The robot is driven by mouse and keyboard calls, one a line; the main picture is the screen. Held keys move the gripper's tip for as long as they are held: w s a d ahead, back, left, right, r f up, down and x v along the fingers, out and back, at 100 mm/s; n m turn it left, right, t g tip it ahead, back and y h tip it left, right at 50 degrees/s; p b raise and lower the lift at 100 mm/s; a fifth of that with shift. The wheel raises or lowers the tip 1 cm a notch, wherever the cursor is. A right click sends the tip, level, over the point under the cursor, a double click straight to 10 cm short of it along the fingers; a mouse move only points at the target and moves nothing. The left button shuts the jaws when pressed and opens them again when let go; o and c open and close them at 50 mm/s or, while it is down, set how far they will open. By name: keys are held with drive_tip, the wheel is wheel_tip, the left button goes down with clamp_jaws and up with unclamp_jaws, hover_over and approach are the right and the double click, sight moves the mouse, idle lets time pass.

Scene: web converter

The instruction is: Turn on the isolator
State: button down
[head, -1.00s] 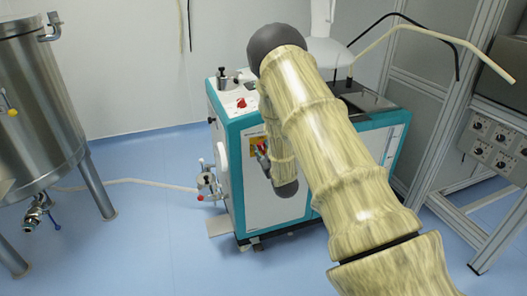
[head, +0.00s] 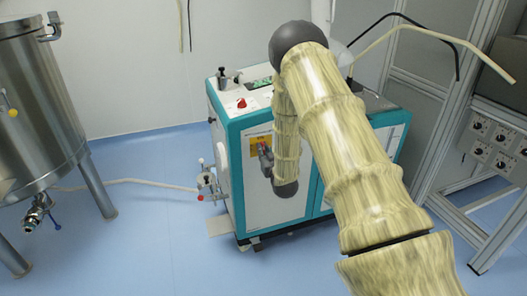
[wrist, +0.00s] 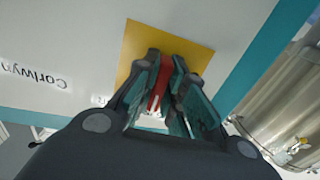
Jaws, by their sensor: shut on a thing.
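The isolator is a red handle (wrist: 159,82) on a yellow plate (wrist: 137,45) fixed to the white front panel of a teal-edged machine. In the wrist view my gripper (wrist: 166,78) has its fingers on either side of the red handle and is shut on it. The handle's lower part and the plate's centre are partly hidden by the fingers. In the head view the yellow plate (head: 259,142) shows at the upper part of the front panel, with my gripper (head: 265,154) against it.
The machine (head: 235,160) has a red knob (head: 241,103) on its top. A steel tank (head: 38,100) on legs stands at the left, with a hose along the floor. A grey cabinet frame (head: 440,150) stands close at the right.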

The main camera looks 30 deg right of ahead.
drive_tip(key=shift+m, duration=0.4)
drive_tip(key=c, duration=1.5)
unclamp_jaws()
drive_tip(key=v, duration=1.2)
drive_tip(key=shift+f, duration=0.1)
